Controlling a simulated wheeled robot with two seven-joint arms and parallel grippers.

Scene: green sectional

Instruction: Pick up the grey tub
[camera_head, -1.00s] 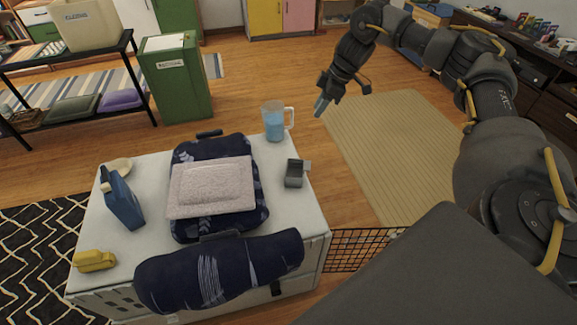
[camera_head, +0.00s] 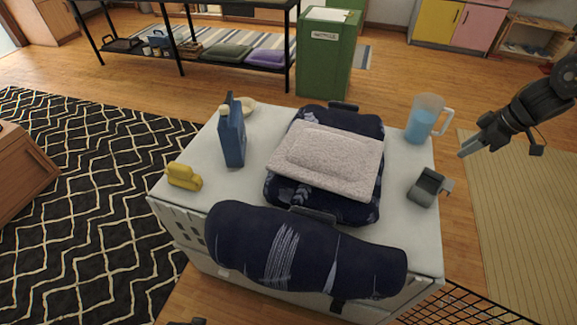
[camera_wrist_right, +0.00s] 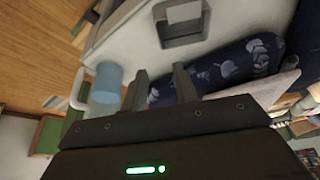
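The grey tub (camera_head: 428,187) is a small, dark grey open box on the right edge of the white top, with a tab at its right. In the right wrist view the tub (camera_wrist_right: 165,33) shows at the top, beyond the fingertips. My right gripper (camera_head: 466,149) is above and to the right of the tub in the head view, apart from it. Its two fingers (camera_wrist_right: 160,80) are spread with nothing between them, so it is open and empty. My left gripper cannot be made out.
A pitcher with blue contents (camera_head: 422,120) stands close behind the tub. A dark blue patterned bag (camera_head: 370,130) with a pale cushion (camera_head: 327,157) lies left of it. A rolled blue bundle (camera_head: 305,255), blue jug (camera_head: 232,138) and yellow object (camera_head: 184,177) share the top.

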